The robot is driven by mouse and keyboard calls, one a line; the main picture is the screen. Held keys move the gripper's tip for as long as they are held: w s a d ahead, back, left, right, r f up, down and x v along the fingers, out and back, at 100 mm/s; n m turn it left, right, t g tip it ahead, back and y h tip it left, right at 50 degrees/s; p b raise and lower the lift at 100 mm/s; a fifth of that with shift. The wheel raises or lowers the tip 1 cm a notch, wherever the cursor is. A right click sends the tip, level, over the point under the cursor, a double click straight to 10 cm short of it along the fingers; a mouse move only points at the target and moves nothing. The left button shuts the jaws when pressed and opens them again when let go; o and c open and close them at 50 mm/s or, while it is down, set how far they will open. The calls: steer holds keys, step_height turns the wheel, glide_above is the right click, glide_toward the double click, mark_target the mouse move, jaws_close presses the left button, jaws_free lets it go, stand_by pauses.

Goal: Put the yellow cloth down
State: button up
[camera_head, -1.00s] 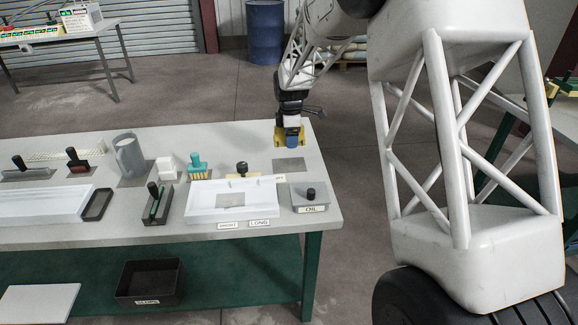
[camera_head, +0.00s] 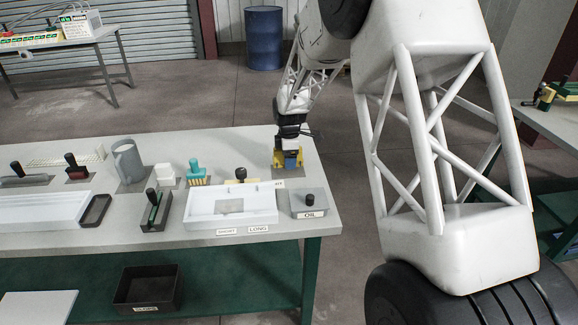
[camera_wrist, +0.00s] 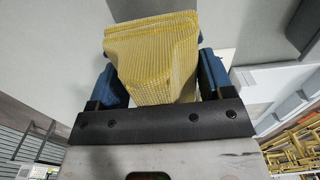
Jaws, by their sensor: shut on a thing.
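The yellow cloth (camera_wrist: 155,60) is a folded, woven bundle between the two blue fingers of my gripper (camera_wrist: 165,75) in the wrist view. My gripper is shut on it. In the head view the cloth (camera_head: 280,160) shows as yellow below my gripper (camera_head: 290,158), at the right back of the grey table. It is low over a dark grey square patch (camera_head: 286,172) on the tabletop, which is partly hidden by the cloth and gripper. I cannot tell whether the cloth touches the patch.
A lidded box labelled OIL (camera_head: 309,203) and a white tray (camera_head: 230,222) stand in front. A teal-handled brush (camera_head: 196,172), a grey jug (camera_head: 128,160) and a white block (camera_head: 166,175) are to the left. The table's right edge is close to my gripper.

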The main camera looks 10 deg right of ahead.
mark_target(289, 171)
steer(key=shift+f, duration=0.1)
steer(key=shift+f, duration=1.75)
steer(key=shift+f, duration=0.4)
